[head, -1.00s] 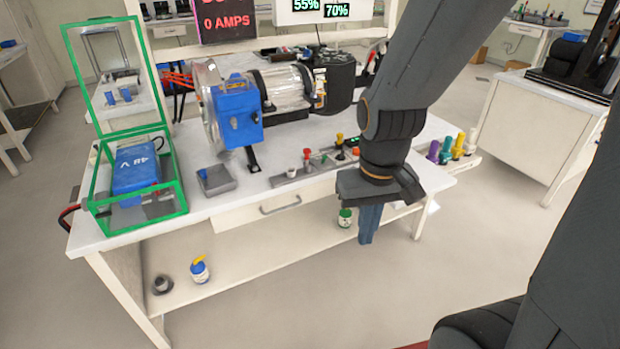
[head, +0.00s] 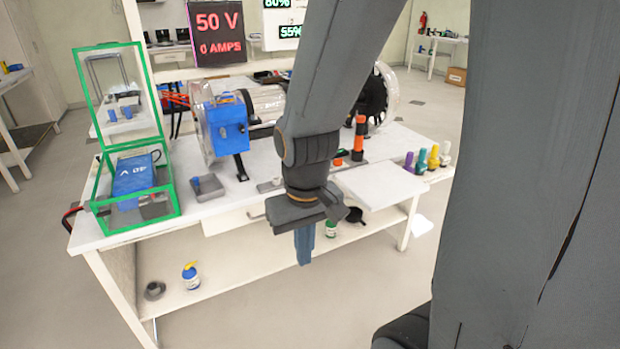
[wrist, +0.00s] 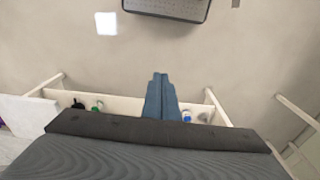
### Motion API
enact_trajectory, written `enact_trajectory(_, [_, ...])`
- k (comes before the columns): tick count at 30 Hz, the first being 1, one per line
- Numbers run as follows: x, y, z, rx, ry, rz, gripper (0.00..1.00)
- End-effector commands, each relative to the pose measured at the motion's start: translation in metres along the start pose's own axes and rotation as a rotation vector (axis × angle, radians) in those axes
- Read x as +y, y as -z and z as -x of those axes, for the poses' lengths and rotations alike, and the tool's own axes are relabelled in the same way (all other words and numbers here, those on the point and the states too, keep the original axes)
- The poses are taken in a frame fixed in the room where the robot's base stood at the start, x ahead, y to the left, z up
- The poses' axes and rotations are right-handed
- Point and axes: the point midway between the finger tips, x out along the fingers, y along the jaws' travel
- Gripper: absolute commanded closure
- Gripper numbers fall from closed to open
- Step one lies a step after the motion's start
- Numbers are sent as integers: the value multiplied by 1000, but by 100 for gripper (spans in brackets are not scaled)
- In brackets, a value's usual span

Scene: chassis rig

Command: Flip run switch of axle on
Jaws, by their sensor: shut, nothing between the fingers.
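My gripper (head: 304,262) is shut and empty, pointing down in front of the bench's front edge. Its closed blue fingers also show in the wrist view (wrist: 160,80), above the floor and lower shelf. The axle assembly with its blue housing (head: 228,127) stands on the bench, behind and left of my gripper. The control strip (head: 268,186) along the front of the bench shows only its left end; my arm hides most of it. I cannot make out the run switch or its position.
A green-framed box (head: 178,208) with its lid up holds a blue battery (head: 134,177). A grey pedal-like block (head: 207,187) sits beside it. A dark display (head: 218,33) reads 50 V, 0 AMPS. Coloured bottles (head: 421,161) stand at the bench's right end. A pull-out board (head: 380,185) juts forward.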

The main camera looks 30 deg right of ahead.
Motion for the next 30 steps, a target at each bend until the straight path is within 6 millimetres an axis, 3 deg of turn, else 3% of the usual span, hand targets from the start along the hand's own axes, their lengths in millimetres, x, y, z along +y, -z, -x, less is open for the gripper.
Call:
enact_trajectory(5, [27, 65, -51, 165, -28, -11, 100])
enact_trajectory(9, [64, 146, -101, 398, -58, -8, 100])
enact_trajectory(15, [113, 247, -153, 750, -80, 11, 100])
enact_trajectory(18, [135, 286, -172, 927, -79, 21, 100])
enact_trajectory(24, [176, 333, -200, 1281, -57, 35, 100])
enact_trajectory(30, [210, 336, -218, 1622, -14, 34, 100])
